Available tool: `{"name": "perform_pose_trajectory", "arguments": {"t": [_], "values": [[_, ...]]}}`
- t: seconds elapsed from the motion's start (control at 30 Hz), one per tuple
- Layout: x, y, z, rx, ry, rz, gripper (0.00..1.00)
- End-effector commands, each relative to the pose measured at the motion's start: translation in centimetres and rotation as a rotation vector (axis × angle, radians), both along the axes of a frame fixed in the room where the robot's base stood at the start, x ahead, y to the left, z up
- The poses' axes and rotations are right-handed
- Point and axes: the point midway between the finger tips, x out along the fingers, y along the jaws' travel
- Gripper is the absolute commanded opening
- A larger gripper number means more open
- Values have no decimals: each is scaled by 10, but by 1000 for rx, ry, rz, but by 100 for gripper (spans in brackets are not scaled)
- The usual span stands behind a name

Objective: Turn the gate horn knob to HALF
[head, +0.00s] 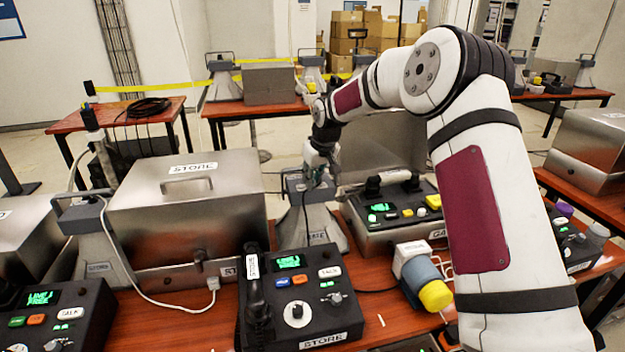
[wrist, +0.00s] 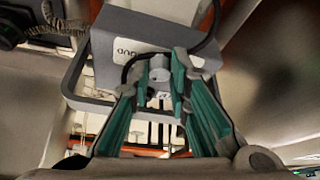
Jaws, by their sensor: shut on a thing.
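A grey horn (head: 300,222) with a handle frame stands on the table between the STORE box and the console behind it; its label is too blurred to read in the head view. In the wrist view the horn (wrist: 120,30) shows from close above, its label upside down. A small pale grey knob (wrist: 159,76) sits on it, below the label. My gripper (head: 318,168) points down at the horn's top. In the wrist view my gripper's teal fingers (wrist: 157,82) lie on both sides of the knob, shut on it. The knob's pointer and scale marks cannot be made out.
A steel STORE box (head: 185,225) stands left of the horn. A STORE phone console (head: 318,318) is in front, and another console (head: 385,225), labelled "GA…", is to the right. A blue and yellow device (head: 422,280) lies nearby. A dark cable crosses beside the knob.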

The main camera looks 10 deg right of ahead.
Motion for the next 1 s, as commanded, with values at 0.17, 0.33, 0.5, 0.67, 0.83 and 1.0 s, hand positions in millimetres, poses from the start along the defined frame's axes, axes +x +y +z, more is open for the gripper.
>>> {"name": "perform_pose_trajectory", "arguments": {"t": [0.17, 0.33, 0.5, 0.67, 0.83, 1.0], "values": [[1, -2, -1, 2, -1, 140, 0], [2, -3, -1, 2, -2, 270, 0], [2, -3, -1, 1, -2, 375, 0], [2, -3, 0, 1, -2, 442, 0], [2, -3, 0, 0, -3, 481, 0], [2, -3, 1, -1, -2, 492, 0]]}}
